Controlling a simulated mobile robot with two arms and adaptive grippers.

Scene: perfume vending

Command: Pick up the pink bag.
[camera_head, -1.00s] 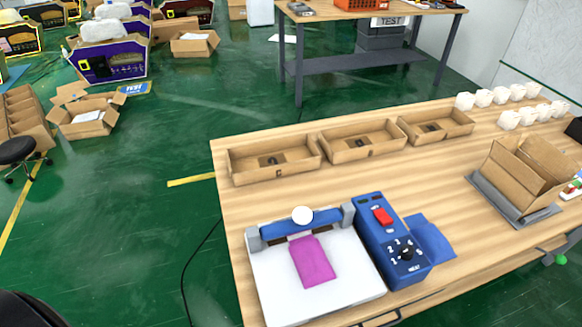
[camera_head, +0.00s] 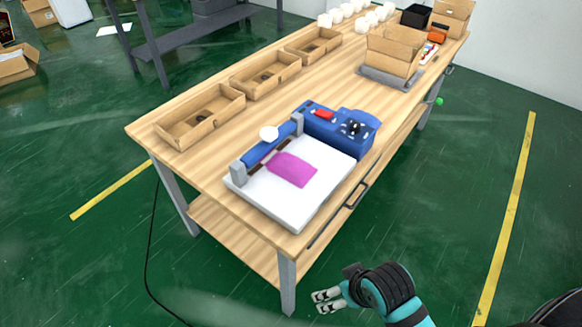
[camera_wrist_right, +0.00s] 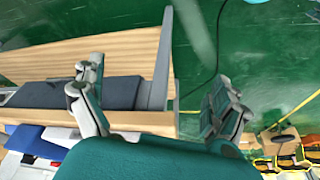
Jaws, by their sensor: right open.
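The pink bag (camera_head: 291,169) lies flat on the white plate of the blue heat sealer (camera_head: 338,128), at the near left part of the wooden table. One end of the bag is by the sealer's blue bar. My right gripper (camera_head: 326,300) is low in the head view, in front of the table and apart from the bag. In the right wrist view its two fingers (camera_wrist_right: 155,105) are spread with nothing between them. The bag cannot be made out in the wrist view. My left gripper is not in view.
Several shallow cardboard boxes (camera_head: 265,75) line the table's far left edge. A taller open carton (camera_head: 391,50) stands on a grey base farther back, with several white cups (camera_head: 347,10) behind. Green floor is free at right.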

